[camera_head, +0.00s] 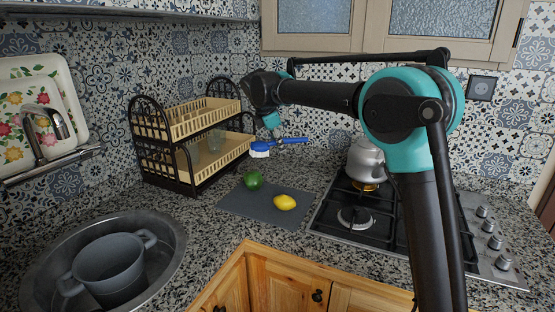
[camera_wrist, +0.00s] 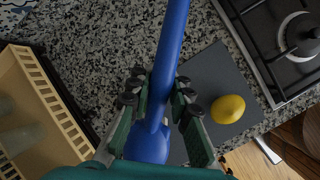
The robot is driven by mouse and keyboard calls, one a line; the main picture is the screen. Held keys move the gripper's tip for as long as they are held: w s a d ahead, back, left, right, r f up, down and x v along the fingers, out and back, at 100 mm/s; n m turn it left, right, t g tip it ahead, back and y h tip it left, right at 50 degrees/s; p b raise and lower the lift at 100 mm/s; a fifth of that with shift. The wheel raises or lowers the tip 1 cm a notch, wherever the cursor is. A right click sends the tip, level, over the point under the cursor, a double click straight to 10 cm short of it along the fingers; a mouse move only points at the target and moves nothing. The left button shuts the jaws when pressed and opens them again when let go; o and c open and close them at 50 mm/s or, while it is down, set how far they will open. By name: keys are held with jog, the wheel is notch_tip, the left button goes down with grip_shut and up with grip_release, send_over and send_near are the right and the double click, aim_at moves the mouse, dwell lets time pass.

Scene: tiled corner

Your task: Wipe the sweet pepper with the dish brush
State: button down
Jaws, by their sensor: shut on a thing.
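My gripper (camera_head: 271,121) is shut on the blue handle of the dish brush (camera_head: 289,141). The brush is held in the air above the counter, roughly level, with its white bristles facing down at the left end. In the wrist view the brush (camera_wrist: 170,50) runs between the two fingers of my gripper (camera_wrist: 160,98). A round green item (camera_head: 253,179), which looks like the sweet pepper, lies on the dark grey mat (camera_head: 240,205), below and apart from the bristles. It is not visible in the wrist view, where the gripper and brush cover that area.
A yellow lemon (camera_head: 285,202) lies on the mat right of the green item. A two-tier dish rack (camera_head: 180,165) stands at the left. A gas hob (camera_head: 350,218) with a kettle (camera_head: 365,158) is at the right. A sink (camera_head: 170,222) holds a grey pot (camera_head: 108,267).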

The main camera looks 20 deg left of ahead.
jog(key=shift+r, duration=1.85)
